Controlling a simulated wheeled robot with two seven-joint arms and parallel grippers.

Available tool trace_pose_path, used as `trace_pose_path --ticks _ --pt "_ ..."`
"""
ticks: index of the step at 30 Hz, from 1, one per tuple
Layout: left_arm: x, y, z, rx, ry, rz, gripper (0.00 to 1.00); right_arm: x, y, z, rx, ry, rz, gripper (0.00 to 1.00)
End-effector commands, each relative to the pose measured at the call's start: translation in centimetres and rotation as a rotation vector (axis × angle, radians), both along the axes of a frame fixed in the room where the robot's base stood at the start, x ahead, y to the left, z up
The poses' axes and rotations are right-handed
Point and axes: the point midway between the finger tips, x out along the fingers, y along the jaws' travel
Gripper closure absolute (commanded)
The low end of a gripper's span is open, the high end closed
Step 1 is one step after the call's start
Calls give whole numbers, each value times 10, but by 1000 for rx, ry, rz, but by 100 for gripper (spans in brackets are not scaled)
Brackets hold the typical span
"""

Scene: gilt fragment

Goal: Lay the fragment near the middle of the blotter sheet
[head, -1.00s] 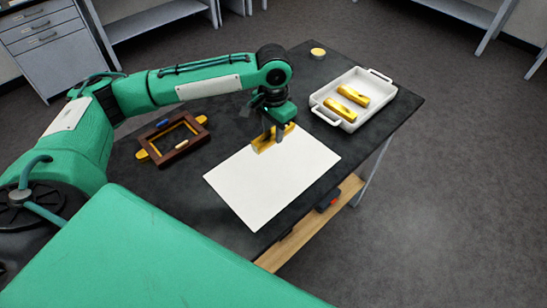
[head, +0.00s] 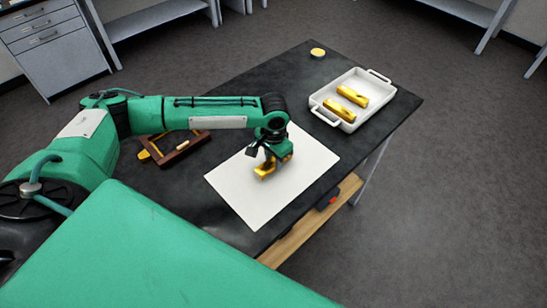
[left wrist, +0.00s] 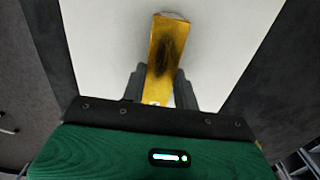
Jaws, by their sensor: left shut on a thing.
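The gilt fragment (head: 265,172) is gold with a dark smudge on its face, which shows in the left wrist view (left wrist: 167,50). My left gripper (head: 273,164) is shut on it, with the two fingers on either side of it in the left wrist view (left wrist: 160,88). The white blotter sheet (head: 251,205) lies flat on the dark table. Gripper and fragment are over the sheet, close to its middle in the head view. I cannot tell whether the fragment touches the sheet. My right gripper is not in view.
A white tray (head: 318,102) with two gold pieces (head: 352,95) stands at the table's far right. A round gold-topped item (head: 318,53) is at the back corner. A brown frame (head: 187,150) lies left of the sheet, partly behind my arm. The sheet's front part is clear.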

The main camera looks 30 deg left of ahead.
Motion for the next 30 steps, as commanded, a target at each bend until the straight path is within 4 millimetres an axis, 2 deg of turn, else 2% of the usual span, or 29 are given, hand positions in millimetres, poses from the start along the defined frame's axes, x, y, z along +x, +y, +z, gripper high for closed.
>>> trace_pose_path --ticks 4,5,8,20,23,30 --pt "0 0 -2 0 0 0 92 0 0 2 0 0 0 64" --pt "0 0 -2 0 0 0 68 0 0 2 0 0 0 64" --pt "0 0 -2 0 -1 0 48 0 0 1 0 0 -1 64" --pt "0 0 3 0 -1 1 48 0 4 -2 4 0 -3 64" --pt "1 0 18 0 -3 1 48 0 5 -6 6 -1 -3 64" --pt "1 0 70 0 -4 0 48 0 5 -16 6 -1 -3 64"
